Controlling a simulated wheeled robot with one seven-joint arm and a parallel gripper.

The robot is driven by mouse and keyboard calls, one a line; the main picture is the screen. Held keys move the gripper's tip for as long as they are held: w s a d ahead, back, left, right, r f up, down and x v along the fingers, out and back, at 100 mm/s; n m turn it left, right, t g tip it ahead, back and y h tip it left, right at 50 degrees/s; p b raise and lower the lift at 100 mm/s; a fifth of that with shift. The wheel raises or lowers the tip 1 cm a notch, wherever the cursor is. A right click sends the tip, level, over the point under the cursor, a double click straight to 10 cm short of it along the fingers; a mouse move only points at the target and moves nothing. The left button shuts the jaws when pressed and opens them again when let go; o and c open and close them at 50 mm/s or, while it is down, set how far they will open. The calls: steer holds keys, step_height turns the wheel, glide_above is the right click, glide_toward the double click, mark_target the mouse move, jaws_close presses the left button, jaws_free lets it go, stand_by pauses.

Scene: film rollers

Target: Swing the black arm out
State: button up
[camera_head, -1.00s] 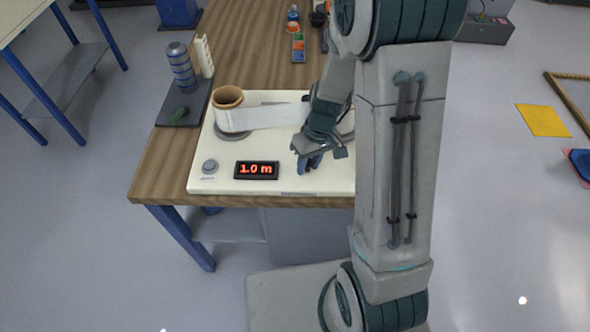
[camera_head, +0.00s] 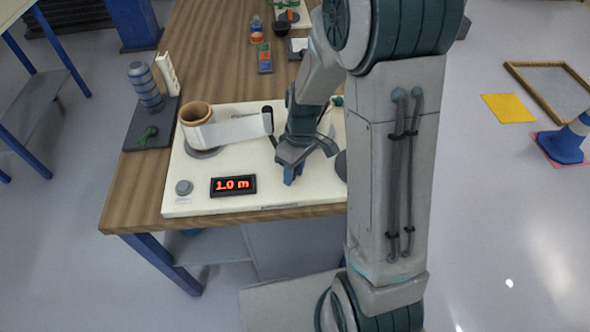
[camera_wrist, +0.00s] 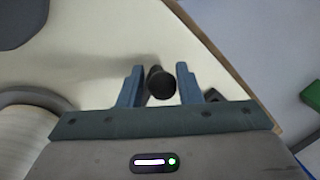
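In the wrist view, a round black knob on a dark stem (camera_wrist: 161,83) stands between the two blue fingers of my gripper (camera_wrist: 160,90). The fingers are apart, with a gap on each side of the knob. It looks like part of the black arm, but I cannot make out the whole arm. In the head view my gripper (camera_head: 290,172) points down over the cream panel (camera_head: 225,165). A dark upright piece (camera_head: 268,121) stands at the right end of the white film (camera_head: 230,131), left of my gripper. The film runs from a brown-cored roll (camera_head: 197,115).
A display (camera_head: 233,185) reading 1.0 m and a grey button (camera_head: 184,187) sit at the panel's front left. A dark board (camera_head: 140,133) with a striped cylinder (camera_head: 145,87) is left of the panel. My own arm hides the panel's right side.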

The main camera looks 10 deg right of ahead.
steer(key=shift+o, duration=1.2)
steer(key=shift+a, duration=0.25)
steer(key=shift+d, duration=0.1)
steer(key=shift+d, duration=0.1)
steer(key=shift+r, duration=0.25)
step_height(320, 180, up, 13)
steer(key=w+d, duration=0.1)
steer(key=shift+w+d, duration=0.35)
steer(key=shift+d, duration=0.05)
steer(key=shift+r, duration=0.1)
steer(key=s+d+r+m+t, duration=0.1)
steer(key=s+m+t, duration=0.1)
steer(key=s+m, duration=0.2)
steer(key=s+d+r+m+t+h, duration=0.1)
steer(key=s+m, duration=0.3)
steer(key=s, duration=0.6)
steer(key=shift+d+r+t+h, duration=0.3)
steer(key=shift+d+r+t, duration=0.3)
steer(key=shift+r+t, duration=0.1)
